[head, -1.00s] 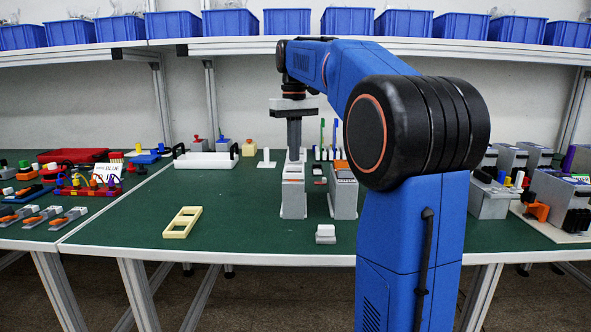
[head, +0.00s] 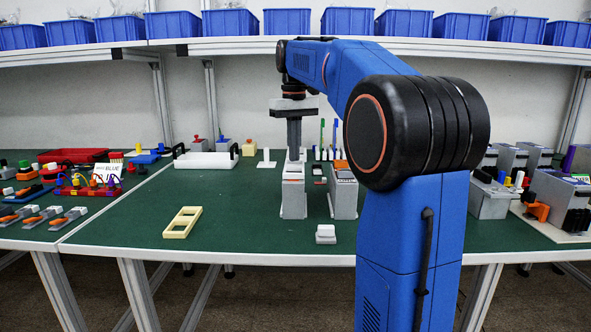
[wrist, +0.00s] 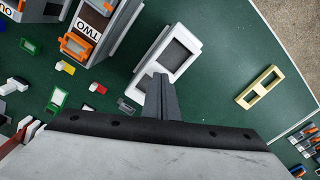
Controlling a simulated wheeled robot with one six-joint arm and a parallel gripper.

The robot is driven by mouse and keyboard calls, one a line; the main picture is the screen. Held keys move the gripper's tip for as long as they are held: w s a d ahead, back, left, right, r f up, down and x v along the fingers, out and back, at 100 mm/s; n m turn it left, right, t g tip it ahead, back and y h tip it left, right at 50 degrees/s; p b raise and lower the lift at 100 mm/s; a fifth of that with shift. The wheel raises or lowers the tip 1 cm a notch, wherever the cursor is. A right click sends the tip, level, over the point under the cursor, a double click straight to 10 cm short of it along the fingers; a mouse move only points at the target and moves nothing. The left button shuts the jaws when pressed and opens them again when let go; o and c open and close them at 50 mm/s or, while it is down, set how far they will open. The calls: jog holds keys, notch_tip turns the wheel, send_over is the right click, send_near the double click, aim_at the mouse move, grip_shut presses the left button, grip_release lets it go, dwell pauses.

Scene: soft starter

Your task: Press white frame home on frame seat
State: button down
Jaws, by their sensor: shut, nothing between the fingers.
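The white frame (wrist: 187,46) lies on top of a grey housing, with grey showing through its openings in the wrist view. The same housing (head: 293,201) stands upright on the green table in the head view. The frame seat is hidden under the frame, and I cannot tell whether the frame is fully down. My gripper (head: 294,159) points straight down over the housing's top, its fingers together and empty. In the wrist view the fingertips (wrist: 162,79) overlap the frame's near part; contact is unclear.
A second grey housing (head: 343,198) with orange parts stands close on the right. A cream two-window frame (head: 182,222) lies at the front left, and a small grey-white block (head: 325,234) at the front edge. The green table (head: 240,215) is clear between them.

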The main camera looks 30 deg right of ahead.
aim_at(294, 165)
jog(key=shift+f, duration=0.8)
dwell(0.6)
jog(key=shift+r, duration=0.15)
jog(key=shift+r, duration=3.35)
